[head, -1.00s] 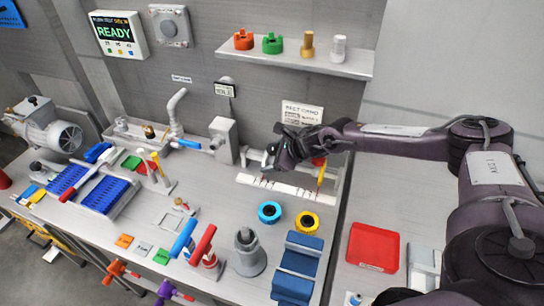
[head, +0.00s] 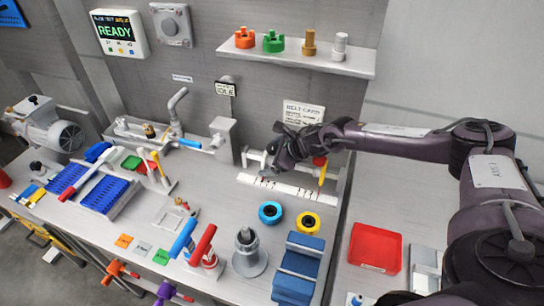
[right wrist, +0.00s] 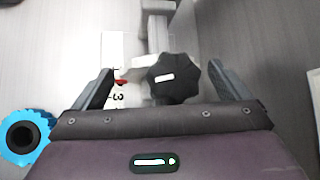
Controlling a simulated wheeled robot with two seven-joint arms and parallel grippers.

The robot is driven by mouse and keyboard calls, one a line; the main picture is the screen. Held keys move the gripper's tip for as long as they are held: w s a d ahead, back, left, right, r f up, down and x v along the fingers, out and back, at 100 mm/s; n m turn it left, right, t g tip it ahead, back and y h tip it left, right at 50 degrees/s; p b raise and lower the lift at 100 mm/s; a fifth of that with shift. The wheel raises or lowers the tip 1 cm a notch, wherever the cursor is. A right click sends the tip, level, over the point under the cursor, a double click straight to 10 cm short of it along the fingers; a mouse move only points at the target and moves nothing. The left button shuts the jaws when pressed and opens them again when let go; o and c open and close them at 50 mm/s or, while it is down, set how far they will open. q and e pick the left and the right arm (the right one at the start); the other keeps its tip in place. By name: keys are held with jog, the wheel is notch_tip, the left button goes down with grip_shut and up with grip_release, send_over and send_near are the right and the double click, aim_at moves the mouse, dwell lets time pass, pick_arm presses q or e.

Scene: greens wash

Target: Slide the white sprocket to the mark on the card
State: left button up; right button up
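My right gripper (right wrist: 166,88) is open, with its fingers set wide around a black lobed knob (right wrist: 173,79) and a pale part behind it. No grip on either shows. In the head view the right gripper (head: 268,172) is low over the left part of a white scale strip (head: 303,193). A small red pointer (right wrist: 121,83) lies beside the scale marks in the wrist view. I cannot clearly make out the white sprocket; the pale part by the knob may belong to it. The belt card (head: 303,113) is on the back wall, its text too small to read. My left gripper is not in view.
A blue ring (head: 270,212) and a yellow ring (head: 307,222) lie in front of the strip. A blue block (head: 297,268) and a grey post (head: 247,255) stand nearer. A shelf (head: 295,62) is above, and a red tray (head: 374,247) is at right.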

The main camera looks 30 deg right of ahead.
jog(key=shift+s, duration=0.1)
jog(key=b+v, duration=0.2)
jog(key=v, duration=0.5)
jog(key=shift+s+d+r, duration=0.15)
jog(key=shift+r, duration=0.1)
jog(key=shift+f, duration=0.1)
dwell(0.3)
